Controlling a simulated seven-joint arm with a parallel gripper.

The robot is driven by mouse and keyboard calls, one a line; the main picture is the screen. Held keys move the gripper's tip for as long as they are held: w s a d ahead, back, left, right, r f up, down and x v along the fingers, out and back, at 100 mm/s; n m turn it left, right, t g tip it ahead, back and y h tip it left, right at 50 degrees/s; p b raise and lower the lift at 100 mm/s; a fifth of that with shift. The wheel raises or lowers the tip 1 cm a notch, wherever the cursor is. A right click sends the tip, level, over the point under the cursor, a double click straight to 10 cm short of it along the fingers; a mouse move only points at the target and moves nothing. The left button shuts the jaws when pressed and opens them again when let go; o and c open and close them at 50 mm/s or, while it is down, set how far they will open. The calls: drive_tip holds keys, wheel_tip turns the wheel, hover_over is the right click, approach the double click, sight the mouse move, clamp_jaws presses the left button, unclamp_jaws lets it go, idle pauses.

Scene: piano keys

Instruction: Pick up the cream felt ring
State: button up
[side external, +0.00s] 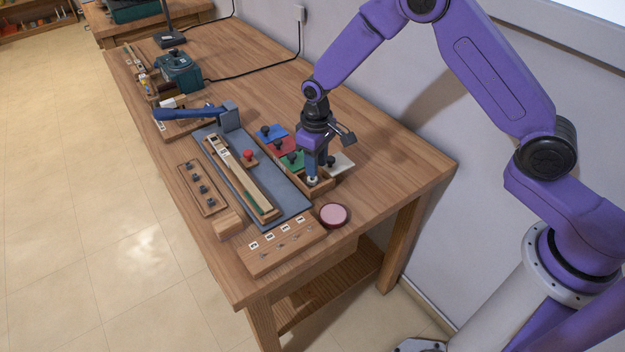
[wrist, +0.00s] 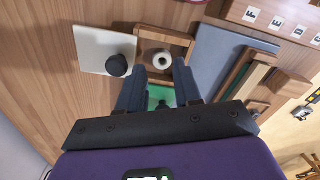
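The cream felt ring (wrist: 162,59) lies in an open compartment of a small wooden tray (wrist: 178,38) in the wrist view. In the side external view the ring (side external: 312,180) shows as a small pale spot just below my fingers, partly hidden. My gripper (wrist: 158,67) is open and points down at the tray. Its two fingers stand on either side of the ring in the wrist view, with nothing between them touching it that I can see. My gripper (side external: 317,170) is low over the tray's near end in the side external view.
A white lid with a black knob (side external: 342,163) sits right beside the tray. Green (side external: 291,160), red and blue knobbed lids line up behind. A grey mat (side external: 285,201) with a key assembly lies left. A lettered wooden block (side external: 270,257) and pink disc (side external: 333,215) stand nearer.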

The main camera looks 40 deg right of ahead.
sight(314, 183)
drive_tip(key=shift+w+a+f, duration=0.15)
drive_tip(key=shift+f, duration=2.15)
clamp_jaws()
drive_tip(key=shift+r, duration=0.1)
